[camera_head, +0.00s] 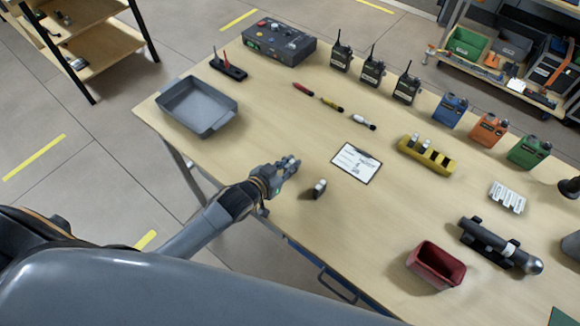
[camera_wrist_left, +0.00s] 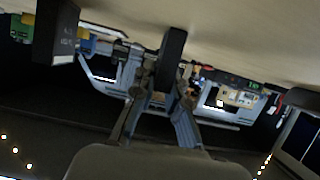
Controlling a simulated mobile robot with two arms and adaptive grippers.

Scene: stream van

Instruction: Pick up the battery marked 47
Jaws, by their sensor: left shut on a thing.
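My left gripper (camera_head: 286,166) is just over the front part of the table. In the left wrist view my left gripper (camera_wrist_left: 162,88) is shut on a dark upright block (camera_wrist_left: 173,55), probably a battery. No marking on it can be read. In the head view the fingers largely hide it. A small dark battery with a pale label (camera_head: 319,188) stands on the table to the right of the gripper, apart from it. A yellow holder (camera_head: 412,152) with several dark and white pieces is further right. My right gripper is not in view.
A grey tray (camera_head: 198,108) lies left of the gripper, and a white sheet on a clipboard (camera_head: 356,163) lies beyond the small battery. A red bin (camera_head: 436,264) and a dark cylinder (camera_head: 495,243) are at right. Radios and coloured canisters line the back.

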